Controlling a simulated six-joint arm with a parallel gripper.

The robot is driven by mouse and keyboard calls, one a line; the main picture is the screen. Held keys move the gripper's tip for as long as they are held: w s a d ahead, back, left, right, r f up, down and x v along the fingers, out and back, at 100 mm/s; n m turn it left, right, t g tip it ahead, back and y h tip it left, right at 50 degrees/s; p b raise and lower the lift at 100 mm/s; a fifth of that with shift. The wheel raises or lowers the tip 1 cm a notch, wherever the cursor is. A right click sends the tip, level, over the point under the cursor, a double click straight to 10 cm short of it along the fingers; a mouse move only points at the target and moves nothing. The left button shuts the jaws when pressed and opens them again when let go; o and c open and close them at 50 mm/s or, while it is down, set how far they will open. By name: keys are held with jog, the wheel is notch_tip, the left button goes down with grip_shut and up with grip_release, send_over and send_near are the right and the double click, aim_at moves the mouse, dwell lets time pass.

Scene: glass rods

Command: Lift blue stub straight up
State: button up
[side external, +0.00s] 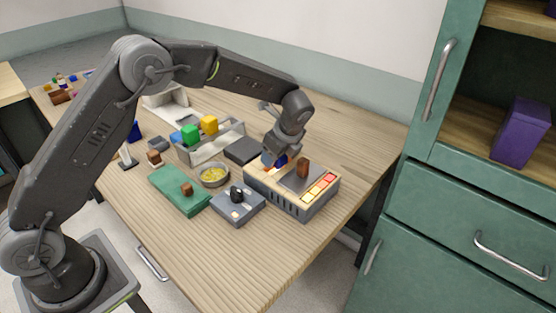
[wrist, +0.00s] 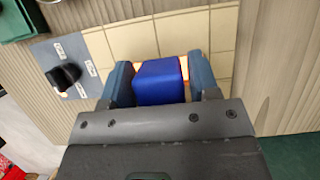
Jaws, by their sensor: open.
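The blue stub (wrist: 160,82) stands on the pale tiled top of a grey box (side external: 310,204), near its left end in the side external view. There only a small part of the stub (side external: 281,160) shows, as my gripper (side external: 274,160) covers the rest. In the wrist view my gripper (wrist: 161,76) is open, with one finger on each side of the stub. The left finger looks very close to the stub, and a narrow gap shows at the right finger. I cannot tell whether either touches. An orange-lit glow shows beside the fingers.
On the same box stand a brown block (side external: 303,167) on a grey plate and lit red and yellow buttons (side external: 318,188). The table's right front is clear.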

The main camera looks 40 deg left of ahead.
jog(key=shift+c, duration=0.3)
jog(key=c, duration=0.7)
jog(key=shift+r, duration=0.1)
jog(key=shift+r, duration=0.3)
notch_tip(320, 180, up, 4)
jog(key=shift+a+f, duration=0.1)
jog(key=shift+f, duration=0.05)
jog(key=s+a+r, duration=0.5)
jog(key=a+r, duration=0.1)
jog(key=a, duration=0.4)
jog(key=shift+a+r, duration=0.25)
